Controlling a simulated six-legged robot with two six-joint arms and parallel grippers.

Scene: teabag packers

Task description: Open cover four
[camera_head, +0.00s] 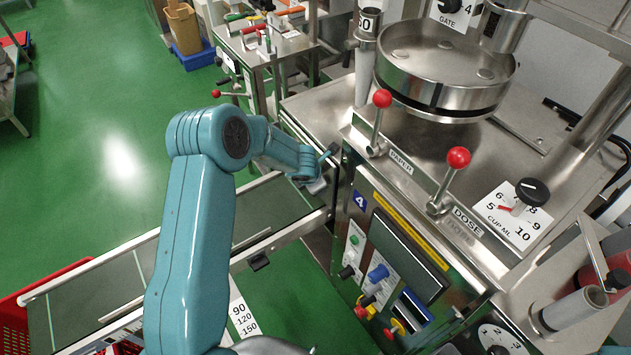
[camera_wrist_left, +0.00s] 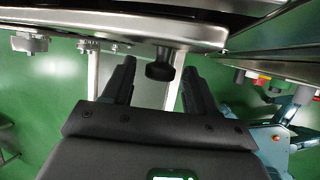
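The machine marked with a blue 4 plate (camera_head: 360,202) stands at the middle right in the head view. My left arm reaches to its left side, and the left gripper (camera_head: 318,184) is small and partly hidden there. In the left wrist view the left gripper (camera_wrist_left: 159,70) is open. Its two black fingers stand on either side of a black knob (camera_wrist_left: 160,71), which sits below a steel edge (camera_wrist_left: 120,24). Whether a finger touches the knob I cannot tell. Which panel is cover four is not clear. My right gripper is not in view.
Red-ball levers (camera_head: 382,98) and (camera_head: 458,157) rise from the machine top. A dark screen (camera_head: 408,256) and coloured knobs fill its front. A conveyor (camera_head: 262,210) runs below my left arm. A red crate (camera_head: 14,318) is at lower left. Green floor is clear at upper left.

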